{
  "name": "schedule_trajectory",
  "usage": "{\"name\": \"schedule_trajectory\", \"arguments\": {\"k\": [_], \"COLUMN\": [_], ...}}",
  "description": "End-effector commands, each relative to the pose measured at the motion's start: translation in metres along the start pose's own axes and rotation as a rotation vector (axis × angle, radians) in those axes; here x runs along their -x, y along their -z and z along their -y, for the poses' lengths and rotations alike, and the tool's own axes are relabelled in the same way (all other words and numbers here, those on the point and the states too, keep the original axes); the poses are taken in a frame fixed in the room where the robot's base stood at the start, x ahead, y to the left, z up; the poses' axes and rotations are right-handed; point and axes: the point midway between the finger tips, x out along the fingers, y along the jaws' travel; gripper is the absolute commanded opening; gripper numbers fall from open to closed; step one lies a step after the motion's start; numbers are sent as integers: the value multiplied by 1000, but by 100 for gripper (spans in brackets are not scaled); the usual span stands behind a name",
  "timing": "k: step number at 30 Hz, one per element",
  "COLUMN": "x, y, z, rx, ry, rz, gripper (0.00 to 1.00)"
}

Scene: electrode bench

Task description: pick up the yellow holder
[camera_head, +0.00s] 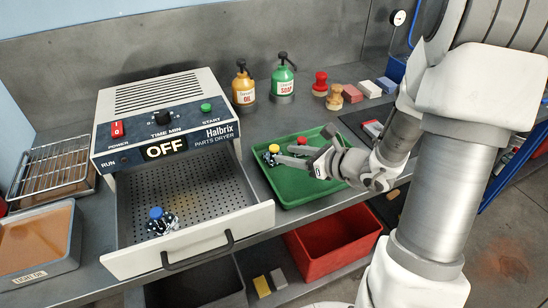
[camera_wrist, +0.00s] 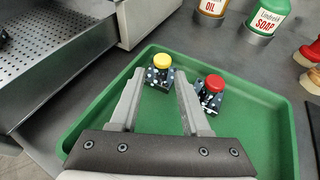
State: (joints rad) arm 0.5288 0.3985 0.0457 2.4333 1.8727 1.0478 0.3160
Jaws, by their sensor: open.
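The yellow holder (camera_wrist: 160,75), a dark block with white dots and a yellow knob, stands upright in the green tray (camera_wrist: 262,132). In the head view the yellow holder (camera_head: 272,153) is near the tray's left side, partly behind my fingers. My gripper (camera_head: 289,156) is open and empty, with its fingers reaching over the tray. In the wrist view my gripper (camera_wrist: 158,98) has the yellow holder just ahead, roughly between the fingertips. Whether the fingers touch it I cannot tell.
A red-knobbed holder (camera_wrist: 211,92) stands right of the right finger, in the same tray. A blue-knobbed holder (camera_head: 160,221) sits in the open dryer drawer (camera_head: 200,245) at left. Oil (camera_head: 243,88) and soap (camera_head: 283,80) bottles stand behind the tray. The tray's front is clear.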

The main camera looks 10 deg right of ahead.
Motion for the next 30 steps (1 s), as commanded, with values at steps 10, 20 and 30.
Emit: {"name": "schedule_trajectory", "arguments": {"k": [10,20,30], "x": [-35,-62,-61], "y": [0,-2,-2], "z": [1,3,3], "rx": [2,1,2], "ry": [-5,-1,-1], "rz": [0,-1,0], "gripper": [47,47,12]}}
